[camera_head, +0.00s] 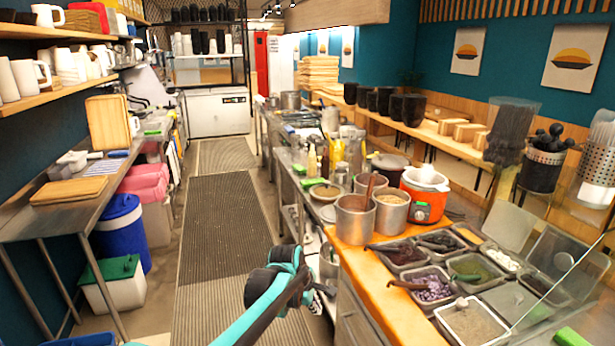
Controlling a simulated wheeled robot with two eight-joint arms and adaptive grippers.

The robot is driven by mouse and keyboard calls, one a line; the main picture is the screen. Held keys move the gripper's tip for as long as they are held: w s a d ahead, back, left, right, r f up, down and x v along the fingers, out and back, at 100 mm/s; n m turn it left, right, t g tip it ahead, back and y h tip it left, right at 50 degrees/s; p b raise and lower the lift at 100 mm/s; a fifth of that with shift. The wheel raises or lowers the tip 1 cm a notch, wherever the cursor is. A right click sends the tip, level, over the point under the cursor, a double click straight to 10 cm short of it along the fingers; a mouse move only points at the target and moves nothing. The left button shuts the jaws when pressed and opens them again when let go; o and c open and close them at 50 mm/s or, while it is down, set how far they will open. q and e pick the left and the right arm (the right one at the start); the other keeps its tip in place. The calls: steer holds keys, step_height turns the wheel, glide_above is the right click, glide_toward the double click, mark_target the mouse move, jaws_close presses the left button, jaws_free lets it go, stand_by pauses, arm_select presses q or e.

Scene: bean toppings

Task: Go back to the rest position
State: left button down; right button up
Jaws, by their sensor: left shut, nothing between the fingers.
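My left arm, teal and black, comes in from the bottom of the picture. Its small dark gripper (324,291) hangs beside the left edge of the wooden counter, at the front of the counter's side panel. It is shut and empty. My right gripper is not in view. On the counter (372,290) sit metal topping trays, among them one with purple-white beans (433,288), one with green topping (474,270) and one with pale grains (470,325).
Clear glass panels (555,255) rise at the right. The aisle with dark mats (220,230) is free. A steel table (60,215) with a cutting board and a blue bin (122,232) line the left.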

arm_select(q)
steer(key=s+a+r+m+t+y, duration=0.1)
steer(key=s+a+r+m, duration=0.3)
steer(key=s+a, duration=0.35)
steer(key=s+a+r+m+t+y, duration=0.1)
steer(key=s+a+r+m, duration=0.3)
steer(key=s+a, duration=0.3)
steer(key=s+a+f+m+t, duration=0.1)
steer(key=s+a+f+m, duration=0.1)
steer(key=s, duration=0.5)
steer(key=s+a+f+m+t+y, duration=0.1)
steer(key=s+a+f+m, duration=0.1)
steer(key=s+m, duration=0.3)
steer(key=shift+s+a+f, duration=0.25)
steer(key=shift+s+a, duration=0.6)
steer(key=shift+s, duration=0.15)
